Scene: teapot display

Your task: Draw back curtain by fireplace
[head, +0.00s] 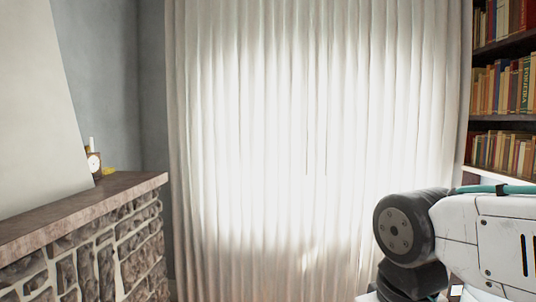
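A pale, pleated curtain (270,150) hangs across the middle of the head view, from the top edge down past the bottom edge. It is drawn across, and bright light shows through its centre. Thin dark vertical lines show near its middle; I cannot tell whether they mark a gap between two panels. The stone fireplace (110,250) with a wooden mantel (80,205) stands to the left of the curtain. My white and black arm shows at the lower right, in front of the curtain's right side. My gripper is not in view.
A clock (94,165) and a small yellow object (109,171) are on the mantel, near the sloping chimney breast (40,110). A bookcase with rows of books (505,90) stands at the right edge. The mantel's corner juts towards the curtain's left side.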

